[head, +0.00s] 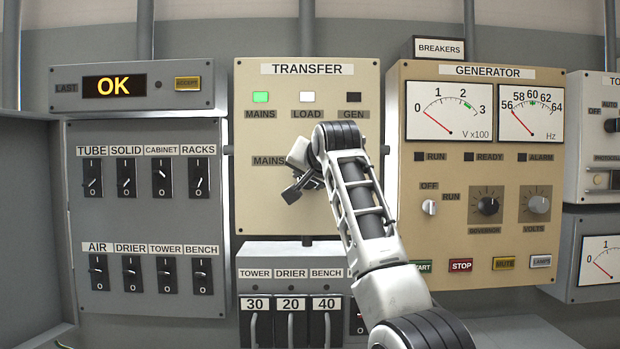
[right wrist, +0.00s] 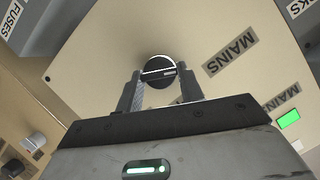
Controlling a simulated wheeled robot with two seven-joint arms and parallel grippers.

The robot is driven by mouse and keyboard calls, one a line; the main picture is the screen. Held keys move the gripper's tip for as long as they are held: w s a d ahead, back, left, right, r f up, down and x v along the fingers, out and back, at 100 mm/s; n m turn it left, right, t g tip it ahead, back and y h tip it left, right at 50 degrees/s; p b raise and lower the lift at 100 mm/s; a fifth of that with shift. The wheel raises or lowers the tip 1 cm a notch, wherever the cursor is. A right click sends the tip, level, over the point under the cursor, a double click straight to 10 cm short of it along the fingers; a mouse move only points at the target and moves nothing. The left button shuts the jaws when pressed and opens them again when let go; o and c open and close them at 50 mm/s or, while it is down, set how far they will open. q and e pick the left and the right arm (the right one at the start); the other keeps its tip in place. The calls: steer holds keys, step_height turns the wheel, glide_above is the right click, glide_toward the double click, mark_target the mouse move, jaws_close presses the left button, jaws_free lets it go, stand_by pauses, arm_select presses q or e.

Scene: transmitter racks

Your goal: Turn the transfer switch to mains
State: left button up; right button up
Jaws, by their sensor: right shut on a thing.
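The transfer panel (head: 255,210) is a beige plate in the middle of the head view. Its mains lamp (head: 260,97) is green, its load lamp (head: 308,97) white and its gen lamp (head: 350,97) dark. My right gripper (head: 292,192) is at the panel, right of and below the lower MAINS label (head: 268,161), and hides the switch in the head view. In the right wrist view the transfer switch is a round black knob (right wrist: 158,72) with a white line, between the fingers of my right gripper (right wrist: 162,92). The line runs nearly across, its right end toward the MAINS label (right wrist: 231,57). My left gripper is out of view.
The generator panel (head: 456,270) with two meters is close on the right, partly behind my right arm. A grey switch panel (head: 140,225) stands on the left. Breakers with handles (head: 290,325) sit below the transfer panel.

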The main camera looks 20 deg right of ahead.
steer(key=o, duration=1)
steer(key=shift+c, duration=0.2)
steer(key=shift+s, duration=0.1)
arm_select(q)
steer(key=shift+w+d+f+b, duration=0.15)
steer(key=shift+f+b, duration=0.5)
steer(key=shift+b, duration=0.75)
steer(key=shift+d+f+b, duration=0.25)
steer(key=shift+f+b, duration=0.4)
steer(key=shift+b, duration=0.75)
arm_select(e)
steer(key=v, duration=1.5)
steer(key=shift+s+r, duration=0.3)
